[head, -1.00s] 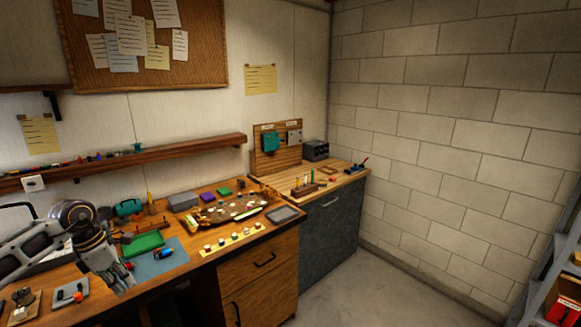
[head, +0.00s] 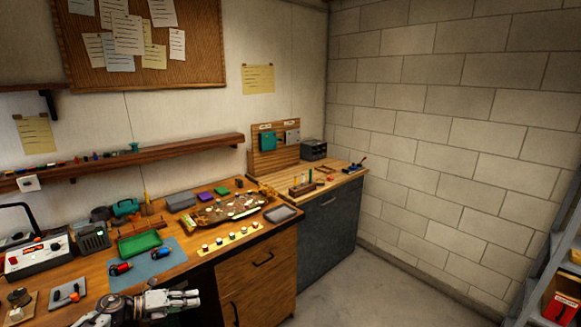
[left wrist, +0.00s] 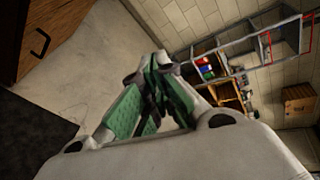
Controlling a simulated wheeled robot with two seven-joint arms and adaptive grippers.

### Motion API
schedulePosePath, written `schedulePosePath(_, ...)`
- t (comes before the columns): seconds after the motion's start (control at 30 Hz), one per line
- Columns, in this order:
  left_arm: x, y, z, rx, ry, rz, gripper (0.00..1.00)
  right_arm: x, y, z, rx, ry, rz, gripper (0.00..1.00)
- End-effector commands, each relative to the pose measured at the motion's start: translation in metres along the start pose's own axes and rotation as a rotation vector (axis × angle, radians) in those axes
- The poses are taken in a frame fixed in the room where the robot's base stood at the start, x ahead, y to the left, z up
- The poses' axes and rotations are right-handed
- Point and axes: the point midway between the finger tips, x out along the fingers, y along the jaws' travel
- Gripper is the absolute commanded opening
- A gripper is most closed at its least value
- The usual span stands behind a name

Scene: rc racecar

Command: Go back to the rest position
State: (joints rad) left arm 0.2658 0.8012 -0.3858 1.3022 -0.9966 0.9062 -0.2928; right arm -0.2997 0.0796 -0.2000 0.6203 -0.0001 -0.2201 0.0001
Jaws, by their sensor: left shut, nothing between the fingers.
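My left gripper (head: 178,299) is low at the bottom of the head view, in front of the workbench's front edge, pointing right. In the left wrist view its green-padded fingers (left wrist: 152,92) come together with nothing between them. It is clear of the objects on the bench. My right gripper is in neither view.
The wooden workbench (head: 75,268) holds a blue mat (head: 160,262), a green tray (head: 140,243), red and blue cylindrical parts and a power supply (head: 38,257). A drawer cabinet (head: 258,280) stands below. Floor (head: 345,290) is free at right; a ladder-like frame (head: 560,255) stands far right.

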Motion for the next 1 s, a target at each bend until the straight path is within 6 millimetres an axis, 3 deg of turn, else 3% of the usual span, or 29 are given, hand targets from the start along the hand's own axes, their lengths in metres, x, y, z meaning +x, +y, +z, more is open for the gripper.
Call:
schedulePosePath(0.27,0.022,0.101,-0.027,-0.458,-0.286,-0.043,0.00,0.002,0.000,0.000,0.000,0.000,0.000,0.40)
schedulePosePath(0.47,0.024,0.179,-0.066,-0.759,-0.470,-0.021,0.00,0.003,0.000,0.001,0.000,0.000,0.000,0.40)
schedulePosePath(0.7,0.019,0.260,-0.132,-1.062,-0.649,0.040,0.00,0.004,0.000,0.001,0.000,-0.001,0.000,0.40)
schedulePosePath(1.0,0.007,0.342,-0.234,-1.385,-0.838,0.149,0.00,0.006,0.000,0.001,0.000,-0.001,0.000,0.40)
